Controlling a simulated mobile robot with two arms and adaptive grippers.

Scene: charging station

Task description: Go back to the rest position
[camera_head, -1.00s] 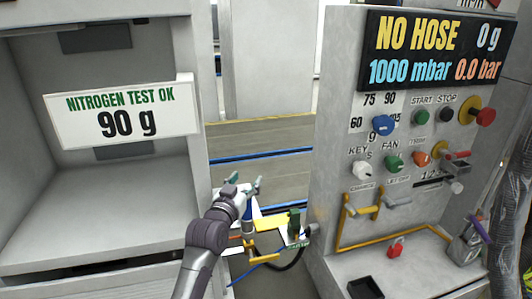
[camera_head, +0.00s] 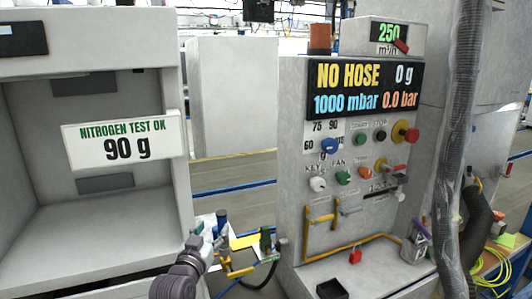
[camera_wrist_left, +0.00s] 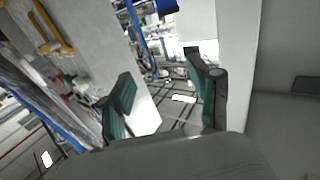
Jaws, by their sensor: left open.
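My left arm comes in at the bottom of the head view, and its gripper (camera_head: 210,232) is in the gap between the white cabinet and the control panel. In the left wrist view the gripper (camera_wrist_left: 160,82) has its two green-padded fingers spread wide, with nothing between them. My right gripper is in neither view.
The white cabinet (camera_head: 95,215) on the left bears a sign (camera_head: 124,141) reading "NITROGEN TEST OK 90 g". The control panel (camera_head: 292,165) has a display (camera_head: 363,89) reading "NO HOSE". A small black tray (camera_head: 332,289) and a red padlock (camera_head: 355,257) are on its lower ledge. A grey corrugated hose (camera_head: 463,120) hangs at right.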

